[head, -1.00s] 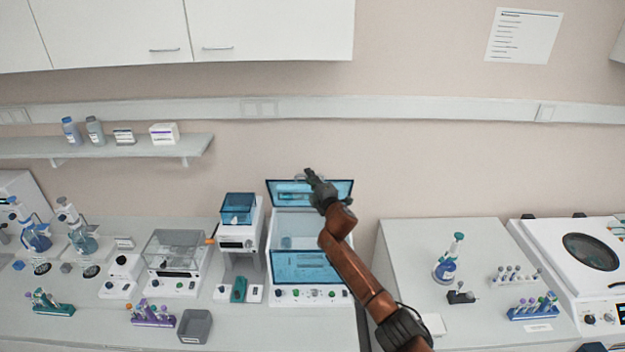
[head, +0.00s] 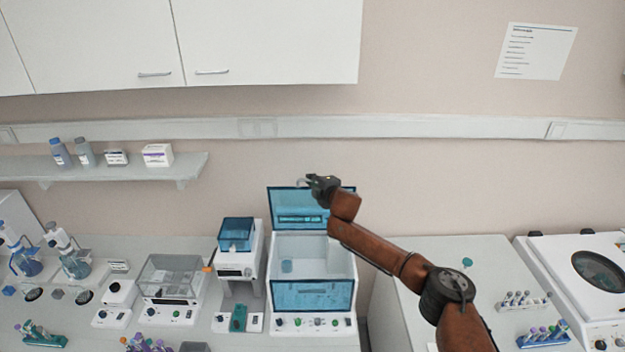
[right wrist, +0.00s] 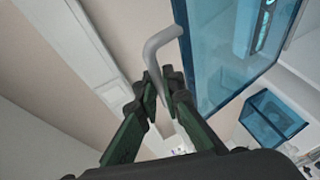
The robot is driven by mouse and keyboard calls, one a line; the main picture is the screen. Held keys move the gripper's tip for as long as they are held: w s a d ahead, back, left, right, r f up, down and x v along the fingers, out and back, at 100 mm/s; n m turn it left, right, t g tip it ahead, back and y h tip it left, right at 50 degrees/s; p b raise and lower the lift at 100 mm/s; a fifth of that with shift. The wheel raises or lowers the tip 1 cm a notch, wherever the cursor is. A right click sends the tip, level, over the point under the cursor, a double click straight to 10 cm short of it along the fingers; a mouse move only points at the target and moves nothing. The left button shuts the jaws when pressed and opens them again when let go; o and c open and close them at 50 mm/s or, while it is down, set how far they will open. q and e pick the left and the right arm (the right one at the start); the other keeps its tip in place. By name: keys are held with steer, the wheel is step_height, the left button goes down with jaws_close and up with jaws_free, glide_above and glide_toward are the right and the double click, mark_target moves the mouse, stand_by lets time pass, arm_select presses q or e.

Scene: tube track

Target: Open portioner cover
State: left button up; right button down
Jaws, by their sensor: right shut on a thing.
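The portioner (head: 300,325) is a white box on the bench with a transparent blue front panel. Its transparent blue cover (head: 283,207) stands raised at the back edge, and the white interior is exposed. My right gripper (head: 308,182) is at the cover's top edge. It is shut on the cover's grey bent handle (head: 303,182). In the right wrist view the handle (right wrist: 158,45) runs between the fingertips (right wrist: 163,85), with the blue cover (right wrist: 225,50) to the right. My right wrist hides the cover's upper right part. My left gripper is not in view.
A white device with a blue top (head: 237,233) stands close left of the portioner, then a clear-lidded box (head: 172,272). A wall shelf (head: 100,168) is at the left. A tube rack (head: 525,302) and a white centrifuge-like machine (head: 575,265) are at the right.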

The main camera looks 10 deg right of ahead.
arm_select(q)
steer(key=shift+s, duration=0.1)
arm_select(e)
steer(key=shift+a, duration=0.15)
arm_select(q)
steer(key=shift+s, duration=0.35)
arm_select(e)
steer(key=c, duration=2)
jaws_free()
steer(key=shift+c, duration=0.2)
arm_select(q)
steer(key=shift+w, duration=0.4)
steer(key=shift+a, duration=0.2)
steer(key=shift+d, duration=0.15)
arm_select(e)
steer(key=v, duration=1.2)
steer(key=shift+d, duration=0.25)
